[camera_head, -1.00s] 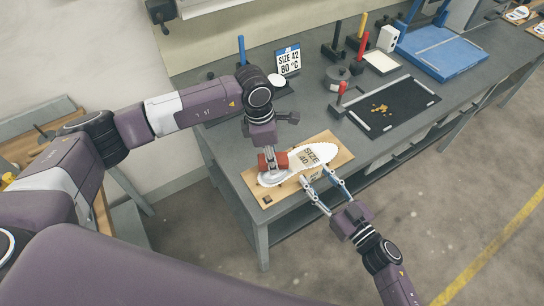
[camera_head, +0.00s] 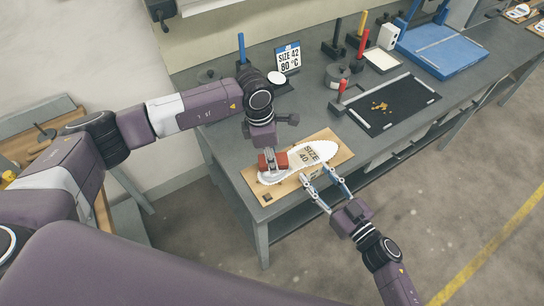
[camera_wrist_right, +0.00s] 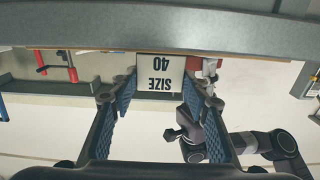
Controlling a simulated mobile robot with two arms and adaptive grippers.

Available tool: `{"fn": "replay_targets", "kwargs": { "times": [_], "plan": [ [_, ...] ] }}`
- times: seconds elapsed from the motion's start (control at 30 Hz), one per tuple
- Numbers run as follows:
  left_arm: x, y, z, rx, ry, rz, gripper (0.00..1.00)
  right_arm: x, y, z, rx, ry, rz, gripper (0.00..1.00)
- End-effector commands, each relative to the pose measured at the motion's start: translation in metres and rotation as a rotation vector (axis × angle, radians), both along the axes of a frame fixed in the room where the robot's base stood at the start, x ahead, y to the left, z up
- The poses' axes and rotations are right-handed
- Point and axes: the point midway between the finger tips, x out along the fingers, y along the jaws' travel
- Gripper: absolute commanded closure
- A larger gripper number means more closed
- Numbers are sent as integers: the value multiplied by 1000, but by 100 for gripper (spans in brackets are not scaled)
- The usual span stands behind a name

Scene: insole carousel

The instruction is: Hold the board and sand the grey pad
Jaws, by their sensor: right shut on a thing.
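A wooden board (camera_head: 255,186) lies along the table's front edge. A white insole marked "SIZE 40" (camera_head: 325,150) lies on it. My left gripper (camera_head: 270,156) comes down over the insole's left end, shut on a red block (camera_head: 281,160) that appears to touch the insole. The grey pad cannot be made out; the block and gripper cover that area.
A black tray (camera_head: 402,119) with small yellowish bits lies to the right of the board. A "SIZE 42 80 °C" sign (camera_head: 287,59) stands behind. Grey table surface is clear between board and tray.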

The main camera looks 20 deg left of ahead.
Motion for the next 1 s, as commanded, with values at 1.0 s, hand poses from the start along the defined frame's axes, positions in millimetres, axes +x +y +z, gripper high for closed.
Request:
{"fn": "replay_targets", "kwargs": {
  "times": [1.0],
  "plan": [
    [-38,-14,-1,2,4,1,87,0,0,0,0,0,0,86]
  ]
}}
